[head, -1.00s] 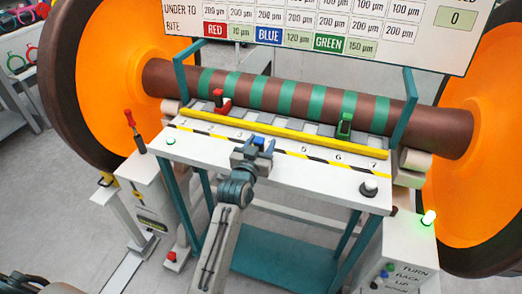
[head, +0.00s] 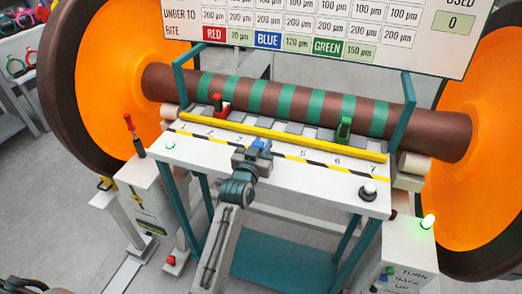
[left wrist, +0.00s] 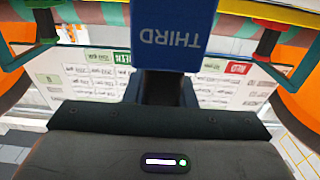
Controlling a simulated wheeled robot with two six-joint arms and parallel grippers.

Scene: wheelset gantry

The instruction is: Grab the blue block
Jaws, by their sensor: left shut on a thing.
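The blue block (head: 262,145) shows as a small patch of blue between the fingers of my left gripper (head: 252,156), above the front part of the white table. In the left wrist view the blue block (left wrist: 174,35) stands large at the top centre and bears the upside-down word THIRD. My left gripper (left wrist: 165,88) is shut on it, and its dark fingers partly hide the block's lower end. Whether the block touches the table cannot be told. My right gripper is not in view.
A yellow bar (head: 290,136) runs along the white table (head: 320,190). Behind it is a brown axle with green bands (head: 316,103). A red block (head: 221,104) and a green block (head: 343,129) stand at the axle. Large orange wheels (head: 117,75) flank it.

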